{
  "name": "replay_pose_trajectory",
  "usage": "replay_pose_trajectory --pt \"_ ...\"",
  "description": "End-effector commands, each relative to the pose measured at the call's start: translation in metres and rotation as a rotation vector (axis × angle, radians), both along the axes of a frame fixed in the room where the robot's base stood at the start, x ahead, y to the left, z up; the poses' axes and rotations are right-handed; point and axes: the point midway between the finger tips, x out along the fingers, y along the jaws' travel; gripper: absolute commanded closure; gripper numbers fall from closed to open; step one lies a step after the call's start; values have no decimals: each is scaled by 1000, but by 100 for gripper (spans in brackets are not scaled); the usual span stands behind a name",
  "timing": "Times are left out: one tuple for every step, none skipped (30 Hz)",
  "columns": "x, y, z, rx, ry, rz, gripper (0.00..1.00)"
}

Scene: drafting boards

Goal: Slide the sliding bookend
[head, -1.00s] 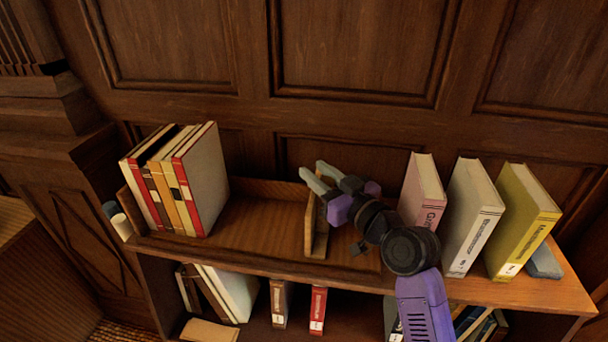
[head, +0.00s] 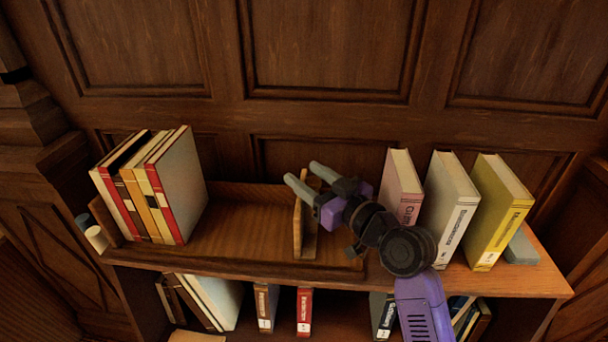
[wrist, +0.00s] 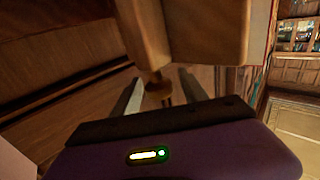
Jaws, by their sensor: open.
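The sliding bookend (head: 298,230) is an upright light-wood panel in a wooden book rack (head: 235,235) on top of the shelf. It stands at the rack's right part, with a gap between it and the leaning books. My gripper (head: 309,178) is open at the bookend's upper edge, its two grey fingers pointing to the back left. In the wrist view the bookend (wrist: 146,32) rises between and beyond my fingers (wrist: 165,95), with a round wooden knob (wrist: 158,88) low between them. I cannot tell whether a finger touches it.
Several books (head: 178,190) lean at the rack's left end. A pink book (head: 400,180), a grey book (head: 448,200) and a yellow book (head: 495,205) stand to the right, close to my arm. The panelled wall (head: 325,50) is behind. The rack floor left of the bookend is clear.

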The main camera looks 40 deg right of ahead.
Motion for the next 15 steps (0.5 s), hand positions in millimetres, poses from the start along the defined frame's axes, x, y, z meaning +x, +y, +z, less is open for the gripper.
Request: replay_pose_trajectory --pt "-9 -1 -4 -2 2 -2 49" --pt "-14 -1 -3 -3 2 -2 49" --pt "-21 -1 -4 -2 2 -2 49" --pt "-26 -1 -3 -1 1 -2 49" --pt "-31 -1 -3 -1 1 -2 49" --pt "-38 -1 -3 -2 1 -2 49" --pt "-42 -1 -3 -2 1 -2 49" --pt "-46 -1 -3 -2 1 -3 49" --pt "-51 -1 -3 -1 2 -2 49" --pt "-54 -1 -2 -1 1 -2 49" --pt "-57 -1 -2 -1 0 -1 49" --pt "-60 0 -2 -1 1 -1 49" --pt "-62 0 -2 0 1 -1 49" --pt "-63 0 -2 0 1 -1 49" --pt "-64 0 -1 0 1 -1 49"
